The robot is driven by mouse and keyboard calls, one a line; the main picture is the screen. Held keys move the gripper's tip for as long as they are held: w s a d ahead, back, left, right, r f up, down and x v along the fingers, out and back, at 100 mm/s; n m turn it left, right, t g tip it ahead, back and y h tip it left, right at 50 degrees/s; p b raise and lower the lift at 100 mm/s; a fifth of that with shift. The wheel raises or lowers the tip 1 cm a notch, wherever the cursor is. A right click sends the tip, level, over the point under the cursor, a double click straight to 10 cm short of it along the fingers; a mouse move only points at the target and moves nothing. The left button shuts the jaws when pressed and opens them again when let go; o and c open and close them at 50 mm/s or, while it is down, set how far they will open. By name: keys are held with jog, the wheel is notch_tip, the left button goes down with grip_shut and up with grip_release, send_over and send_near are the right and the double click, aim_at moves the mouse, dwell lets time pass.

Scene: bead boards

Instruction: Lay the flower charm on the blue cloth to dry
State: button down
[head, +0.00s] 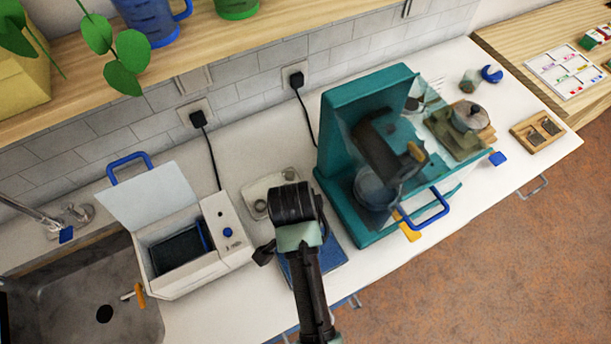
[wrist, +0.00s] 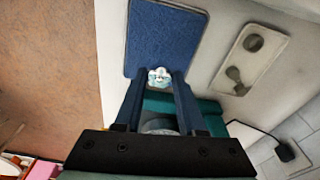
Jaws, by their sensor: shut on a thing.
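The flower charm (wrist: 160,78) is small, pale blue and white, and sits between my fingertips in the wrist view. My gripper (wrist: 160,82) is shut on it. The blue cloth (wrist: 158,35) lies flat on the white counter, just beyond the fingertips, and the charm overlaps its near edge in that view. I cannot tell how high the charm is above it. In the head view my arm covers part of the blue cloth (head: 335,259), and the charm is hidden there.
A pale two-well tray (wrist: 250,58) lies right of the cloth. In the head view, a white open-lidded machine (head: 228,228) stands left of my arm and a large teal machine (head: 345,110) stands right of it. The sink (head: 100,290) is at lower left.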

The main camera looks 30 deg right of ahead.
jog(key=shift+s+f+p, duration=0.1)
jog(key=shift+f+p, duration=0.2)
jog(key=shift+f, duration=2.75)
jog(key=shift+f, duration=0.2)
jog(key=c, duration=0.5)
grip_release()
jog(key=shift+r, duration=0.1)
